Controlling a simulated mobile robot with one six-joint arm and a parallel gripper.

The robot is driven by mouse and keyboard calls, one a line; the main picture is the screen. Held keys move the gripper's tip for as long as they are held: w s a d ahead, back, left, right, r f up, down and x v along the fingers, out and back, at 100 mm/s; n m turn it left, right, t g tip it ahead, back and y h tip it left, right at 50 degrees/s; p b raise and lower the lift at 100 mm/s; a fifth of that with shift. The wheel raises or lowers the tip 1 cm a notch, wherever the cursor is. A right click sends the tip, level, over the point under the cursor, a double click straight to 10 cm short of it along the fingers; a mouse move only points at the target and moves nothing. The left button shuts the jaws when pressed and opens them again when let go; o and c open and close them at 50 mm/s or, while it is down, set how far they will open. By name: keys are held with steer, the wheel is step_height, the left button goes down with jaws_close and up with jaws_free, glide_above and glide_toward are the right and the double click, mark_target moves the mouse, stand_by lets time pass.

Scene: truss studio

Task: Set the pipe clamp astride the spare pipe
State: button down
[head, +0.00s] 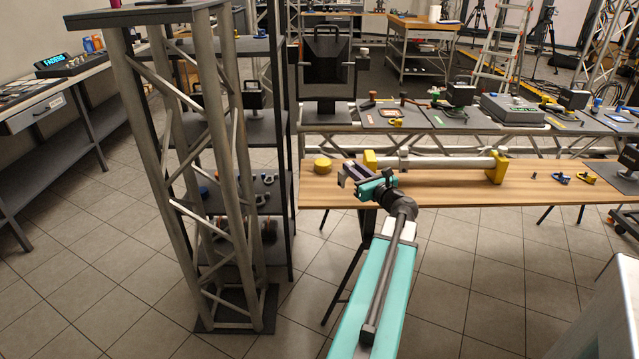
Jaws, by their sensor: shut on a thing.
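The spare pipe (450,162) is a pale grey tube lying across two yellow supports on the wooden table. My gripper (352,176) is in front of the left support, low over the table. It is shut on a small grey, hooked piece (344,180), which looks like the pipe clamp. The clamp is small and partly covered by the gripper, so its opening is not clear. It shows apart from the pipe, to the left and nearer to me. A grey collar-like part (403,154) shows on the pipe near its left end.
The yellow supports (497,168) hold the pipe. A yellow round thing (322,165) lies left of it. Blue (560,177) and yellow (586,179) clamps lie at the right. A truss tower (226,165) stands close on the left. Bare tabletop (450,190) lies before the pipe.

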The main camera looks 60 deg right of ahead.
steer(key=shift+m+g+h, duration=0.5)
steer(key=shift+m+h, duration=0.1)
steer(key=shift+h, duration=0.2)
steer(key=s+d, duration=0.1)
steer(key=s, duration=0.1)
steer(key=s+d, duration=0.2)
steer(key=shift+d+f, duration=0.1)
steer(key=shift+w, duration=0.15)
steer(key=p, duration=0.2)
glide_above(329, 183)
steer(key=shift+d+f, duration=0.15)
steer(key=shift+f, duration=0.6)
steer(key=shift+f, duration=1.75)
steer(key=shift+f, duration=0.15)
steer(key=c, duration=1.6)
jaws_free()
